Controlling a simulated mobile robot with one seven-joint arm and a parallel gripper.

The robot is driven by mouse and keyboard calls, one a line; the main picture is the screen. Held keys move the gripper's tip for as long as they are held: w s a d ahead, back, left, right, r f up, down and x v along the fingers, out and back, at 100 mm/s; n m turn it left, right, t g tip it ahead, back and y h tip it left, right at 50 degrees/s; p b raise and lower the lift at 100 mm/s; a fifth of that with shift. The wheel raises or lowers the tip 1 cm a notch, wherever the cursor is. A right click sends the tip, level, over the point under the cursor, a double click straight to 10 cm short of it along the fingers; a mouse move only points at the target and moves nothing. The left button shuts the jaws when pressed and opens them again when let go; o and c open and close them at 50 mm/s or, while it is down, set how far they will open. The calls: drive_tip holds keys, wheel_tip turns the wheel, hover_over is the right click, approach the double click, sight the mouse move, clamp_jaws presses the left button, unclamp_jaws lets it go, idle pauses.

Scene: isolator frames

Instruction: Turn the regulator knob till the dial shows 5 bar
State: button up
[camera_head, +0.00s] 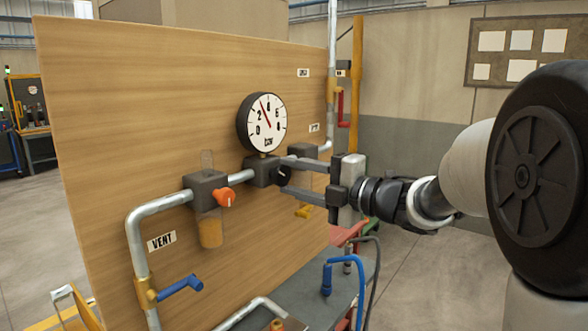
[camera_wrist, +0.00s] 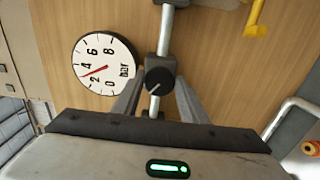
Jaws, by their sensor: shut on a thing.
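The round white dial (camera_head: 266,123) with a black rim is on the wooden panel. It reads 0 to 8 bar, and its red needle points between 2 and 4, near 3. The dial also shows in the wrist view (camera_wrist: 104,62), rotated, with the same reading. The black regulator knob (camera_wrist: 159,80) with a pale pointer mark sits on the dark regulator body (camera_head: 258,172) below the dial. My gripper (camera_head: 283,175) reaches in from the right, its two grey fingers on either side of the knob, shut on it. The fingers partly hide the knob in the head view.
Left of the regulator is a filter with an orange knob (camera_head: 225,197). A blue lever (camera_head: 180,286) is below the VENT label (camera_head: 161,241). A yellow lever (camera_head: 303,211) and a red lever (camera_head: 340,106) are on other pipes. Hoses stand on the grey bench below.

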drive_tip(key=m+p, duration=0.4)
drive_tip(key=m, duration=0.2)
drive_tip(key=shift+m, duration=0.3)
drive_tip(key=shift+s+a+f+m+p, duration=0.1)
drive_tip(key=shift+m+p, duration=0.75)
drive_tip(key=shift+m, duration=0.1)
drive_tip(key=shift+f+m+p, duration=0.1)
drive_tip(key=shift+m+p, duration=0.7)
drive_tip(key=shift+m, duration=0.15)
drive_tip(key=o, duration=1)
drive_tip(key=shift+o, duration=0.2)
drive_tip(key=v, duration=1.7)
drive_tip(key=shift+s, duration=0.2)
